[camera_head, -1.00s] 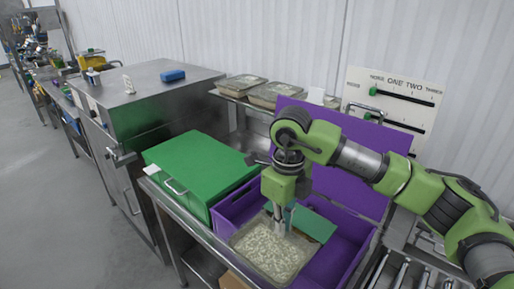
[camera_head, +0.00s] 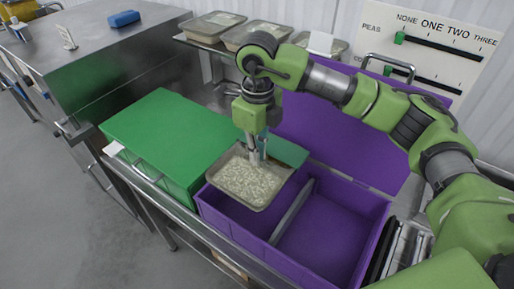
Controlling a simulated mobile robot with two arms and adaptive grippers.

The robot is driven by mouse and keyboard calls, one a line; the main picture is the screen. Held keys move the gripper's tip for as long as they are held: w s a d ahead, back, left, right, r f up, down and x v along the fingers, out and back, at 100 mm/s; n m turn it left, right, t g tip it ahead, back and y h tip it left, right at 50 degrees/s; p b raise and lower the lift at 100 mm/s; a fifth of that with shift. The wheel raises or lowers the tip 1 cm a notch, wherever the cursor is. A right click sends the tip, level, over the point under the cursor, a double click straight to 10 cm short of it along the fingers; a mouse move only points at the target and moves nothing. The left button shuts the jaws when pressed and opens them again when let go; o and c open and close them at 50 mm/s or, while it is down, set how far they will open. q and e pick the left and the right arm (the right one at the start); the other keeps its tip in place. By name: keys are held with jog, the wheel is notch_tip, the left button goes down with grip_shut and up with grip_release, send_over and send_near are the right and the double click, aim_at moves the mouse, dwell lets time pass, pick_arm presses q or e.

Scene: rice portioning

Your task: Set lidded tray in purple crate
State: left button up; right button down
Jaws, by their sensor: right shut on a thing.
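A shallow tray of pale rice (camera_head: 248,184) hangs at the left end of the open purple crate (camera_head: 335,222). I cannot tell whether a clear lid covers it. My right gripper (camera_head: 257,158) is above the tray and shut on its back edge. The tray overlaps the crate's left compartment in the picture and hides much of it; its height over the crate floor is unclear. A grey divider (camera_head: 292,212) splits the crate, and the right compartment is empty. The crate's purple lid (camera_head: 340,140) stands open behind. My left gripper is not in view.
A closed green crate (camera_head: 165,135) stands directly left of the purple one. A green panel (camera_head: 287,151) shows behind the tray. Several rice trays (camera_head: 262,33) lie on a back shelf. A slider board (camera_head: 432,50) stands at back right.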

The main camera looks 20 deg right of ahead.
jog(key=f, duration=0.1)
jog(key=f+b, duration=0.1)
jog(key=f, duration=0.1)
jog(key=shift+w, duration=0.35)
jog(key=shift+f, duration=0.4)
jog(key=shift+s+f+b, duration=0.15)
jog(key=shift+f+b, duration=0.25)
jog(key=shift+b, duration=0.05)
notch_tip(320, 180, down, 4)
jog(key=shift+r+b, duration=0.2)
jog(key=shift+b, duration=1)
pick_arm(q)
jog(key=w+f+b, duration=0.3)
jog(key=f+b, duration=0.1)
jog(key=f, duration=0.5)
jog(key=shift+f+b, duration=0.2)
jog(key=shift+b, duration=0.2)
pick_arm(e)
jog(key=shift+f, duration=2.6)
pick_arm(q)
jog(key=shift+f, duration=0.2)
pick_arm(e)
jog(key=shift+r, duration=0.1)
pick_arm(q)
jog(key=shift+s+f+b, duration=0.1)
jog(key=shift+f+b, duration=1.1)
jog(key=shift+b, duration=0.2)
pick_arm(e)
jog(key=shift+f, duration=0.65)
